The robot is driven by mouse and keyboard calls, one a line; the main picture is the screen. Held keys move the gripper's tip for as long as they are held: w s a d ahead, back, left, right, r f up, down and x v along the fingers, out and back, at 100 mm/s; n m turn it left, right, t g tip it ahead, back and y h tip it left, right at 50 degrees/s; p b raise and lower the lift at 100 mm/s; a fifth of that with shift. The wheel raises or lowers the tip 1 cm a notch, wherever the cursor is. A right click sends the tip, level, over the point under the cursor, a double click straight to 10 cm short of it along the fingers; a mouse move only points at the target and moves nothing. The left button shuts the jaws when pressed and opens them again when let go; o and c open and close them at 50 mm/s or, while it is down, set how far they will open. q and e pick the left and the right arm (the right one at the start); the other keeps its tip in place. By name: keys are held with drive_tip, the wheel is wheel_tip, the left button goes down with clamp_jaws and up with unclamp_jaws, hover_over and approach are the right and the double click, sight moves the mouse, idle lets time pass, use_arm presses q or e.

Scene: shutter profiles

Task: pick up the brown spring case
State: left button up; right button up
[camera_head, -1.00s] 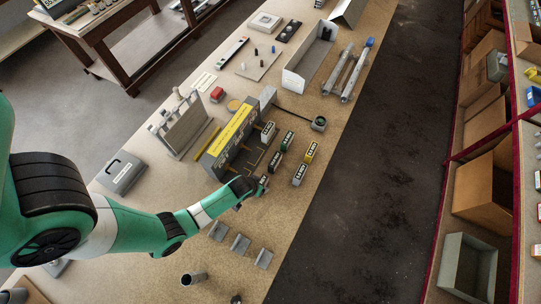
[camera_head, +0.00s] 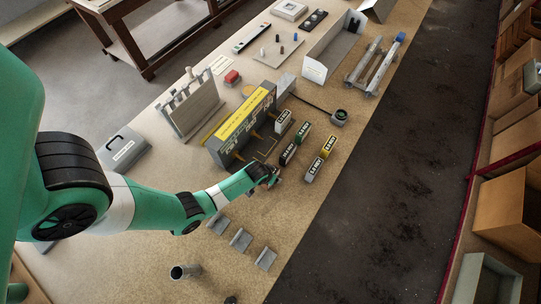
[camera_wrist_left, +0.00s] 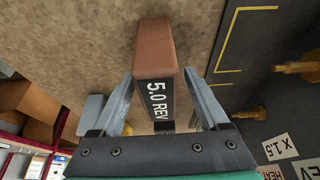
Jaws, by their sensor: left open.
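The brown spring case (camera_wrist_left: 157,50), with a dark "5.0 REV" label on its end, lies on the bench in the left wrist view. My left gripper (camera_wrist_left: 158,76) is open, with one finger on each side of the case. Whether the fingers touch it cannot be told. In the head view my left gripper (camera_head: 272,175) is beside the row of spring cases and mostly hides the brown one. My right gripper is not in view.
Other spring cases stand close by: a dark one (camera_head: 288,155), a grey one (camera_head: 313,170), a green one (camera_head: 303,136), a yellow one (camera_head: 328,144) and a white one (camera_head: 283,122). A yellow-signed rack (camera_head: 243,118) is behind them. Grey brackets (camera_head: 240,240) lie in front.

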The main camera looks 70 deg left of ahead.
use_arm(q)
drive_tip(key=shift+w+a+f, duration=0.15)
drive_tip(key=shift+w+f, duration=0.05)
drive_tip(key=shift+f, duration=0.4)
drive_tip(key=shift+r, duration=0.1)
clamp_jaws()
